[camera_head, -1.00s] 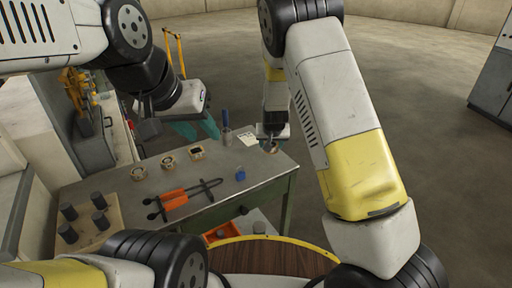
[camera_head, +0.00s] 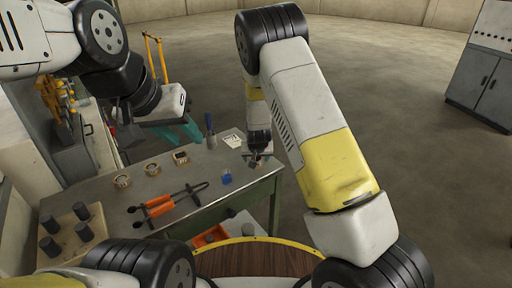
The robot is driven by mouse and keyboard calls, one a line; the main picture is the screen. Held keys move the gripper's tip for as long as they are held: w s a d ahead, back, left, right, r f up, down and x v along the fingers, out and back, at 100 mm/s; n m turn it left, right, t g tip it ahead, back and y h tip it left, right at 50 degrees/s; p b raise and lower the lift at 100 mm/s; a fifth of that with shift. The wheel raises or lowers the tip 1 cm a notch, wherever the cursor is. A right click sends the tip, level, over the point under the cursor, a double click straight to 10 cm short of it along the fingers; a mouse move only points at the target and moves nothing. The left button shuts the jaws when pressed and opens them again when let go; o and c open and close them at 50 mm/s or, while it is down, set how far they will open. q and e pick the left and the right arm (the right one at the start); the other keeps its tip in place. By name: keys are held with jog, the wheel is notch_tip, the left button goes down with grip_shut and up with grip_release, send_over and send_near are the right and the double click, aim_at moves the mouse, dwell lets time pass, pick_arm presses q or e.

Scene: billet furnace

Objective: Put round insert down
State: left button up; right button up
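My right gripper (camera_head: 258,155) points down over the right end of the metal table (camera_head: 108,221). A small round insert (camera_head: 257,163) shows at its fingertips, low at the tabletop. The gripper appears shut on it, though the fingers are small and partly hidden; I cannot tell whether the insert touches the table. Several small pieces stand in a row on the table: one at left (camera_head: 122,181), one in the middle (camera_head: 152,169) and a squarer one at right (camera_head: 181,157). My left gripper (camera_head: 126,112) is over the back left, dark and partly hidden; its opening is unclear.
A pale card (camera_head: 232,141) and a blue-handled tool (camera_head: 210,130) are at the back. A wooden block with dark pegs (camera_head: 66,240) stands front left. A grey cabinet (camera_head: 484,75) is far right.

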jog(key=shift+o, duration=0.7)
jog(key=shift+r, duration=0.2)
jog(key=s+d+r+g+y, duration=0.15)
jog(key=s+d+r, duration=0.25)
jog(key=s+r, duration=0.8)
jog(key=s+d+r+t+y, duration=0.15)
jog(key=s+d+r, duration=0.25)
jog(key=s+r, duration=0.75)
jog(key=s+d+r+h, duration=0.1)
jog(key=s+d+r, duration=0.5)
jog(key=s+r, duration=0.3)
jog(key=shift+s+r, duration=0.15)
jog(key=shift+s, duration=1.05)
